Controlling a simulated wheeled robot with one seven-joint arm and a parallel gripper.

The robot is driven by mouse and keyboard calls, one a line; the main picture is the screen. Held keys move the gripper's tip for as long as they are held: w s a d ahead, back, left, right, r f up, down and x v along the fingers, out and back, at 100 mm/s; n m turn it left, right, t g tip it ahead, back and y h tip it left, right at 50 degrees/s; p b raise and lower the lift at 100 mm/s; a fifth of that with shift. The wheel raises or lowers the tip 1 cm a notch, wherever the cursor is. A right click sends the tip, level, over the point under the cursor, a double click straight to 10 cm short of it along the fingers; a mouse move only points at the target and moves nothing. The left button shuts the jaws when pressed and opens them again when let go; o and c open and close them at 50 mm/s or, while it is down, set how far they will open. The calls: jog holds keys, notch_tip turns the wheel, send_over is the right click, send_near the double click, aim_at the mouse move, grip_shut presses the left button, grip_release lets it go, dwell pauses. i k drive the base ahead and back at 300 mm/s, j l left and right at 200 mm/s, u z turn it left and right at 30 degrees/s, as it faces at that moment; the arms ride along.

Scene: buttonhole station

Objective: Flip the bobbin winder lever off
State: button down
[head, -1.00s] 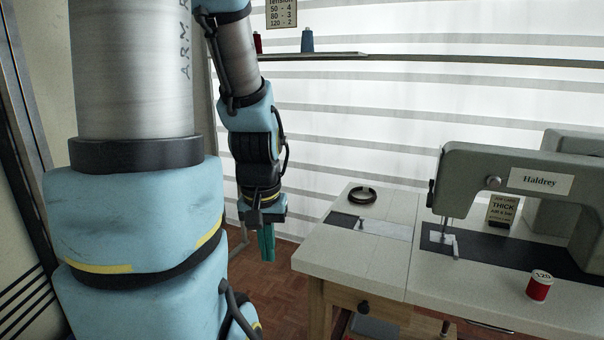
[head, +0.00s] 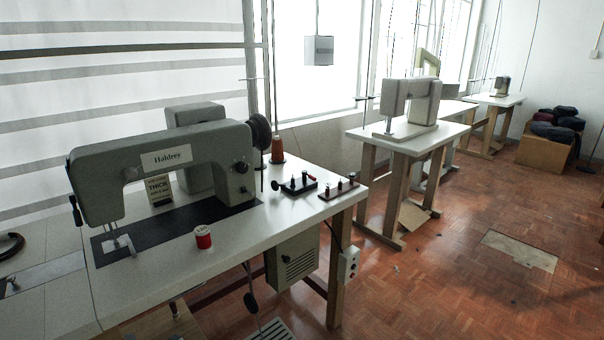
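The grey Haldrey sewing machine (head: 160,165) stands on the white-topped table (head: 160,280) at the left of the head view. A small black device (head: 298,184), which looks like the bobbin winder, sits on the table to the right of the machine's handwheel (head: 260,132). My gripper and arm are out of view.
A small rack of spools (head: 340,188) sits at the table's right edge, right of the black device. An orange thread cone (head: 277,150) stands behind, a red spool (head: 203,237) in front. A second machine table (head: 410,130) stands further right. The parquet floor (head: 440,290) at right is mostly open.

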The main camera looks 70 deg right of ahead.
aim_at(303, 172)
jog(key=i+z, duration=0.1)
jog(key=z, duration=0.3)
jog(key=j+z, duration=0.1)
jog(key=z, duration=0.3)
jog(key=i+j+z, duration=0.1)
jog(key=z, duration=0.3)
